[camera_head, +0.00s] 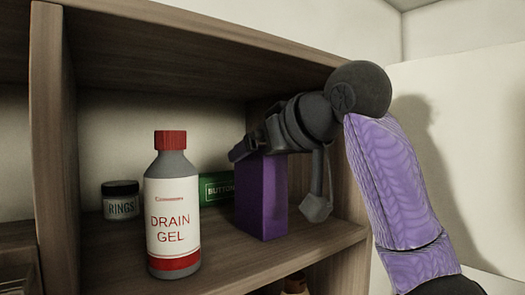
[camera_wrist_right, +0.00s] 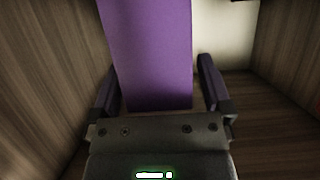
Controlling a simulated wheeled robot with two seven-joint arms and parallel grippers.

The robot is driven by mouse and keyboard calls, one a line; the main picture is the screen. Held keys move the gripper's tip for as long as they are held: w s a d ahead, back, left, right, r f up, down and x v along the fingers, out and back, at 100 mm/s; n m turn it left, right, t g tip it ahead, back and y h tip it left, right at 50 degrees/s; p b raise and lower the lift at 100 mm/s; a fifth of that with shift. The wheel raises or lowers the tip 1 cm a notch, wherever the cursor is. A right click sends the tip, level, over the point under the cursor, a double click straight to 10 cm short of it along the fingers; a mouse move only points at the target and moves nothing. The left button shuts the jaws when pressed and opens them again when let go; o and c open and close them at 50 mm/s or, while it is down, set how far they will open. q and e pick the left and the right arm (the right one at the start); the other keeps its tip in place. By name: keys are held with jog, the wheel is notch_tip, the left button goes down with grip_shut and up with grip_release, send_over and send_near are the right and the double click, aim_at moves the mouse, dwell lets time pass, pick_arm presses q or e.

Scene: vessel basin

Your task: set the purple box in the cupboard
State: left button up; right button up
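The purple box (camera_head: 262,195) stands upright on the cupboard shelf (camera_head: 215,262), towards its right side. My right gripper (camera_head: 255,147) reaches in from the right at the top of the box. In the right wrist view, the purple box (camera_wrist_right: 150,55) lies between the two fingers of my right gripper (camera_wrist_right: 160,85). These fingers are spread, with a narrow gap visible beside the right one, so the gripper looks open around the box. The far side of the box is hidden. My left gripper is out of view.
A drain gel bottle (camera_head: 172,215) with a red cap stands at the shelf front, left of the box. A rings jar (camera_head: 121,201) and a green button box (camera_head: 216,188) stand behind. The cupboard's upright divider (camera_head: 52,130) is at left; its right wall is close to my gripper.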

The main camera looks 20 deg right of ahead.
jog(key=shift+r, duration=0.25)
jog(key=b+v, duration=0.4)
jog(key=v, duration=0.8)
jog(key=shift+f, duration=0.2)
